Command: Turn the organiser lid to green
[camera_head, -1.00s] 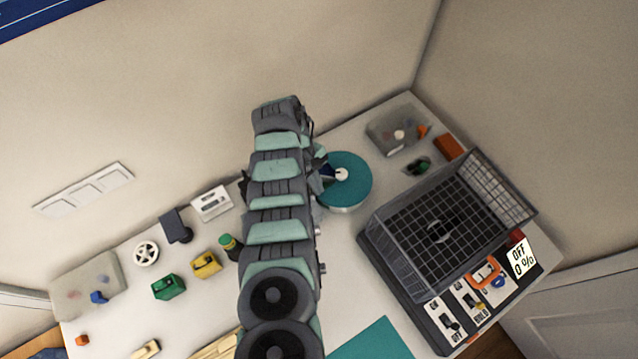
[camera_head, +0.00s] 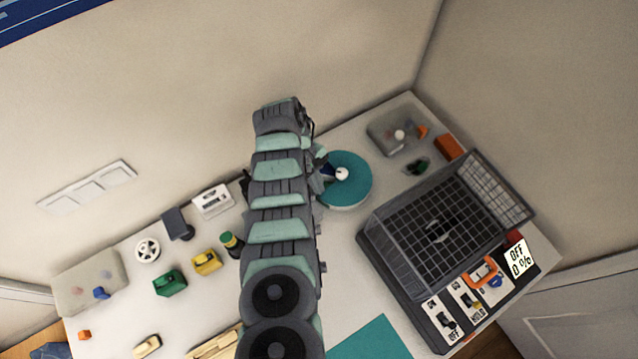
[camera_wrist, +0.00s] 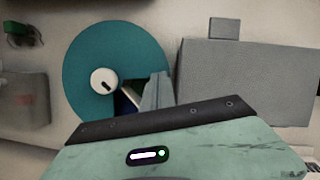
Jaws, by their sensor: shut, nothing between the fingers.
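The organiser is a round container with a teal lid (camera_head: 350,185) and a white central knob (camera_head: 341,174). It stands on the table just right of my arm. In the wrist view the teal lid (camera_wrist: 95,55) shows the knob (camera_wrist: 103,81) with a dark mark on it. A wedge opening (camera_wrist: 126,102) below right of the knob shows dark blue and a pale strip; no green shows there. My gripper (camera_wrist: 157,90) is shut and empty, its grey fingers over the lid's right part beside the opening. I cannot tell whether they touch it. My arm hides part of the organiser's left side.
A mesh-walled cage (camera_head: 440,225) with a switch panel (camera_head: 480,300) stands right.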

